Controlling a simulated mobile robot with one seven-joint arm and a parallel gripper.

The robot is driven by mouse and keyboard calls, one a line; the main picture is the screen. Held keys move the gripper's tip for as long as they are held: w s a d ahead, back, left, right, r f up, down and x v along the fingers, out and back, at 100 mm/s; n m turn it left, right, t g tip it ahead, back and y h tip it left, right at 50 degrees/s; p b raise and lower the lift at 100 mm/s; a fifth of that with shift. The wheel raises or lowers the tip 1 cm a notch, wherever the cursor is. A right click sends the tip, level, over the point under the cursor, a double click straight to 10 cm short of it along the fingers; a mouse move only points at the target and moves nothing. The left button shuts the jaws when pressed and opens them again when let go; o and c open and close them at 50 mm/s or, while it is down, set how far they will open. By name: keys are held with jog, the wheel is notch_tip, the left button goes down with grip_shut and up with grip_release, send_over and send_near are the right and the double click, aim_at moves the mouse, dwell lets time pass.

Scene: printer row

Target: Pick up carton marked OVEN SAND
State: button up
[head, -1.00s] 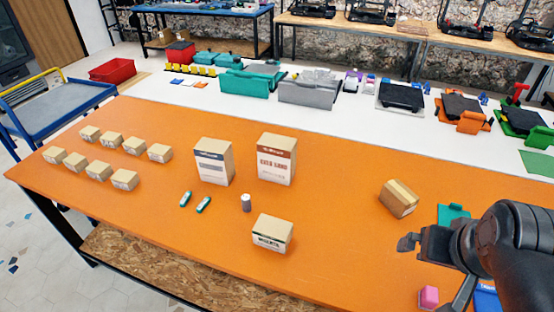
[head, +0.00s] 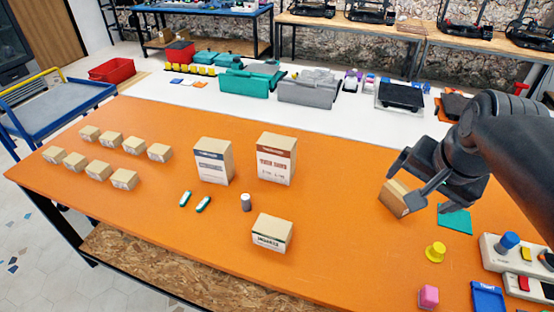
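The tall tan carton (head: 276,160) with a reddish-brown top band stands upright on the orange table. Its red print is blurred but appears to read OVEN SAND. My gripper (head: 402,190) is well to its right, with its two fingers apart. The fingers overlap a small brown box (head: 392,198) in the view and hide part of it. I cannot tell whether they touch it.
A similar carton (head: 213,162) with a dark blue band stands just left of the tall carton. A lower carton (head: 272,232) and a small grey cylinder (head: 246,202) are in front. Several small boxes (head: 123,180) sit at left. Orange table (head: 340,200) is clear between carton and gripper.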

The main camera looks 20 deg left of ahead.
jog(key=w+a+r+m+g+y, duration=0.1)
jog(key=w+a+m, duration=0.3)
jog(key=w+a, duration=0.5)
jog(key=m+g+y, duration=0.2)
jog(key=m+g, duration=0.2)
jog(key=m, duration=0.6)
send_near(279, 142)
jog(key=shift+d+x, duration=0.25)
jog(key=shift+x, duration=0.95)
jog(key=x, duration=0.6)
jog(key=shift+w+a, duration=0.1)
jog(key=shift+a, duration=0.05)
jog(key=shift+x, duration=2.5)
jog(key=shift+w+f, duration=0.2)
jog(key=shift+f, duration=0.05)
